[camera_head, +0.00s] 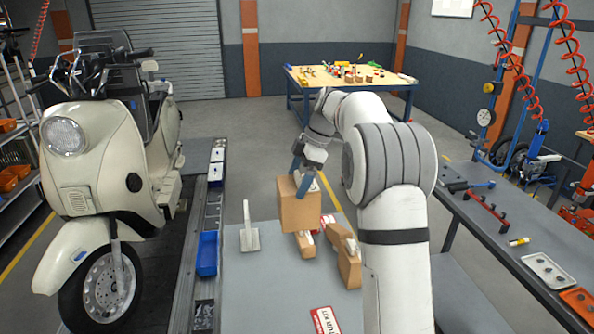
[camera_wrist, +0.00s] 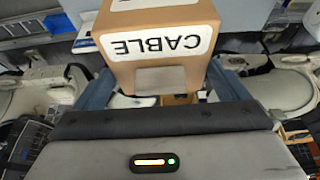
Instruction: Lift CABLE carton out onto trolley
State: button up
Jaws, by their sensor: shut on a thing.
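The CABLE carton (camera_head: 299,211) is a brown box. In the wrist view its white label reading CABLE (camera_wrist: 158,42) appears upside down. My gripper (camera_head: 304,182) is shut on the carton, with a blue finger on each side of it. In the wrist view the gripper (camera_wrist: 160,88) also has the carton between its fingers. No trolley can be told for certain.
Brown boxes (camera_head: 346,258) and a red-and-white box (camera_head: 325,320) lie on the grey top, with a white bracket (camera_head: 250,238) at its left. A cream scooter (camera_head: 100,170) stands left. A workbench (camera_head: 530,240) runs along the right.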

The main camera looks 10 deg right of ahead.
jog(key=shift+d+f+b, duration=0.1)
jog(key=shift+f+b, duration=2.05)
jog(key=shift+f, duration=0.9)
notch_tip(320, 180, down, 16)
jog(key=b, duration=1.1)
jog(key=shift+f+b, duration=0.2)
jog(key=shift+b, duration=0.15)
jog(key=shift+d, duration=0.15)
jog(key=shift+f, duration=0.15)
jog(key=shift+f+b, duration=0.4)
jog(key=shift+b, duration=0.2)
jog(key=o, duration=1)
jog(key=shift+s, duration=0.1)
jog(key=v, duration=0.8)
